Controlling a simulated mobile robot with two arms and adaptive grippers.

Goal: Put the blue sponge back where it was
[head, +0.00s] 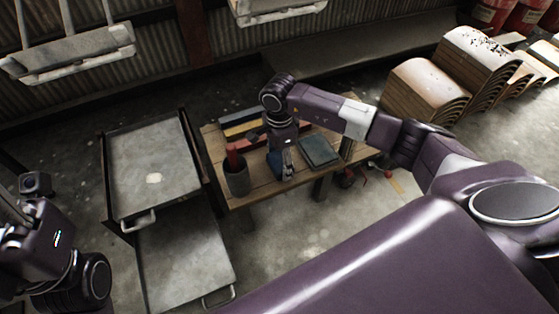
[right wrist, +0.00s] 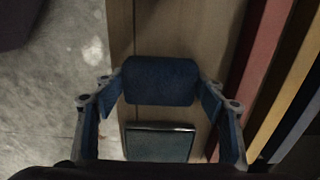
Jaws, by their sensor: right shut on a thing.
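The blue sponge (right wrist: 160,81) sits between the two fingers of my right gripper (right wrist: 163,88) in the right wrist view, and the gripper is shut on it. In the head view my right gripper (head: 283,166) points down over the wooden table (head: 268,192). A small part of the sponge (head: 274,161) seems to show beside the fingers. Whether the sponge touches the table is unclear. A dark flat square pad (head: 320,151) lies on the table to the right of the gripper, and it also shows in the right wrist view (right wrist: 158,144). My left gripper (head: 12,232) is partly cut off at the left edge.
A dark cup (head: 237,180) with a red thing in it stands at the table's left front. Coloured bars (head: 243,129) lie along the table's back. A grey metal cart (head: 152,160) stands left of the table. Stacked curved boards (head: 425,92) stand at the back right.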

